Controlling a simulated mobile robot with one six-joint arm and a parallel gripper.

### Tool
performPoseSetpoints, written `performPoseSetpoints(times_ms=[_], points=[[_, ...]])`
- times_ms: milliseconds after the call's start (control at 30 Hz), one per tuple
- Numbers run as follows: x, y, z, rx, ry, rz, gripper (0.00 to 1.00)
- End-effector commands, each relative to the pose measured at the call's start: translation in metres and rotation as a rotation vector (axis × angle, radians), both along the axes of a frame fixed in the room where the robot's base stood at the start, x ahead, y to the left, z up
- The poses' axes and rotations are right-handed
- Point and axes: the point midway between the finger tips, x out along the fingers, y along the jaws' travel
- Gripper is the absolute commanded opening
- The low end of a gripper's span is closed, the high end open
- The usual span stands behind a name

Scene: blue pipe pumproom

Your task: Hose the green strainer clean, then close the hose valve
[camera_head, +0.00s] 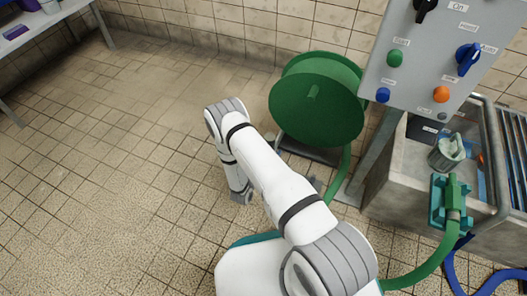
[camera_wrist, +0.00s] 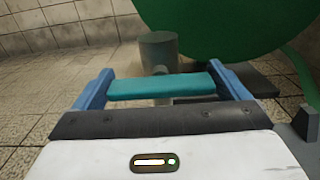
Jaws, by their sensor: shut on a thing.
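My gripper (camera_wrist: 160,88) is shut on a teal bar-shaped handle (camera_wrist: 160,86), which spans between its blue fingers in the wrist view. A grey cylindrical fitting (camera_wrist: 158,50) stands just behind the bar; I cannot tell for certain that this is the hose valve. In the head view my forearm hides the grip. A green hose nozzle (camera_head: 453,193) sits in a teal holder (camera_head: 437,203) on the sink's front edge. A grey-green cup-shaped thing (camera_head: 446,154), possibly the strainer, stands in the sink; its cleanliness is too small to judge.
A green hose reel (camera_head: 315,100) stands by the tiled wall; it also shows in the wrist view (camera_wrist: 235,30). A grey control panel (camera_head: 430,50) with coloured knobs stands above the sink (camera_head: 385,165). A blue hose (camera_head: 455,275) lies at lower right. The left floor is clear.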

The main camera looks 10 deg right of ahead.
Motion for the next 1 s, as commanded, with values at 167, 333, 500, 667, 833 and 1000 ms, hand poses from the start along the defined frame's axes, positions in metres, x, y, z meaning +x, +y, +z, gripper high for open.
performPoseSetpoints(times_ms=[167,333,500,667,833,1000], points=[[0.0020,0.0027,0.0004,-0.007,0.004,0.014,0.72],[0.0027,0.0025,0.0006,-0.049,0.034,0.015,0.72],[0.0036,0.0028,0.0008,-0.132,0.094,0.015,0.72],[0.0045,0.0034,0.0008,-0.245,0.175,0.014,0.72],[0.0053,0.0040,0.0006,-0.376,0.271,0.014,0.72],[0.0062,0.0048,0.0003,-0.505,0.365,0.013,0.72]])
